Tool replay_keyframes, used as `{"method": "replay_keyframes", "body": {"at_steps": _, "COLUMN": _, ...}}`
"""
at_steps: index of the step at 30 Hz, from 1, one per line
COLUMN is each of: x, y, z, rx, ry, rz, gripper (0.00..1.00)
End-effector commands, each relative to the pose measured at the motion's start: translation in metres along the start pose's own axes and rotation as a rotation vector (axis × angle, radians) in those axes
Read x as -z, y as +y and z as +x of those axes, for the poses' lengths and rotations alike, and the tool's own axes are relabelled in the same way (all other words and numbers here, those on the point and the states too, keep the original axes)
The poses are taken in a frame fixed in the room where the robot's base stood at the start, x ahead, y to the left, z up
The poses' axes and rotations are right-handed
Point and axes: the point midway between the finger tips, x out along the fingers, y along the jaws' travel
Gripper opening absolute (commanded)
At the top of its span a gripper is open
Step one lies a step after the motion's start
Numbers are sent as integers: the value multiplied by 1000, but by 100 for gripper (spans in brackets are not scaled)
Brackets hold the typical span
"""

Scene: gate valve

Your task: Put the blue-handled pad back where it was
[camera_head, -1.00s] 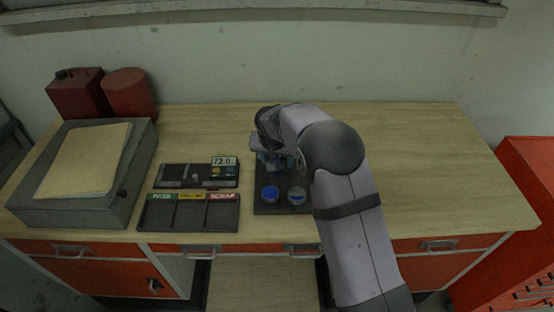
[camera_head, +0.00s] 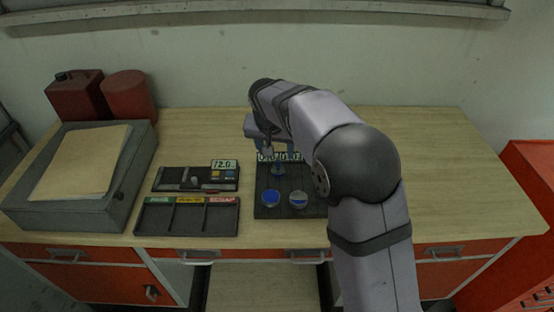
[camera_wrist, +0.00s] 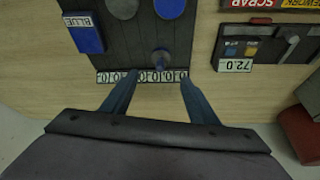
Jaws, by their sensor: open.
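The blue-handled pad (camera_head: 277,168) stands upright on the dark board (camera_head: 262,208), near its back edge. In the wrist view the pad (camera_wrist: 161,60) shows from above as a small round piece with a blue knob, beside the white number strip (camera_wrist: 142,77). My gripper (camera_head: 280,151) is open and empty, above the back edge of the board. In the wrist view its two fingers (camera_wrist: 158,80) are spread wide with the strip between their tips, and the pad is apart from them.
A gauge (camera_head: 197,178) and sorting tray (camera_head: 188,217) are left.

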Motion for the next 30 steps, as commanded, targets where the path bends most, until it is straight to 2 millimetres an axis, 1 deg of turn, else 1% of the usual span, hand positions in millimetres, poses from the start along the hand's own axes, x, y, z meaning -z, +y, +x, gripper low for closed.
{"method": "replay_keyframes", "body": {"at_steps": 3, "x": 0, "y": -1, "z": -14, "rx": 2, "ry": 2, "rz": 0, "gripper": 54}}
{"method": "replay_keyframes", "body": {"at_steps": 8, "x": 0, "y": 0, "z": -25, "rx": 0, "ry": 0, "rz": 0, "gripper": 54}}
{"method": "replay_keyframes", "body": {"at_steps": 16, "x": 0, "y": 0, "z": -28, "rx": -1, "ry": -1, "rz": 0, "gripper": 54}}
{"method": "replay_keyframes", "body": {"at_steps": 19, "x": -4, "y": 6, "z": -27, "rx": -4, "ry": -9, "rz": -6, "gripper": 54}}
{"method": "replay_keyframes", "body": {"at_steps": 23, "x": -20, "y": 28, "z": -25, "rx": -11, "ry": -42, "rz": -25, "gripper": 54}}
{"method": "replay_keyframes", "body": {"at_steps": 25, "x": -35, "y": 47, "z": -24, "rx": -18, "ry": -71, "rz": -43, "gripper": 54}}
{"method": "replay_keyframes", "body": {"at_steps": 26, "x": -43, "y": 56, "z": -24, "rx": -19, "ry": -86, "rz": -52, "gripper": 54}}
{"method": "replay_keyframes", "body": {"at_steps": 29, "x": -78, "y": 90, "z": -22, "rx": -23, "ry": -143, "rz": -85, "gripper": 54}}
{"method": "replay_keyframes", "body": {"at_steps": 30, "x": -94, "y": 103, "z": -22, "rx": -22, "ry": -166, "rz": -99, "gripper": 54}}
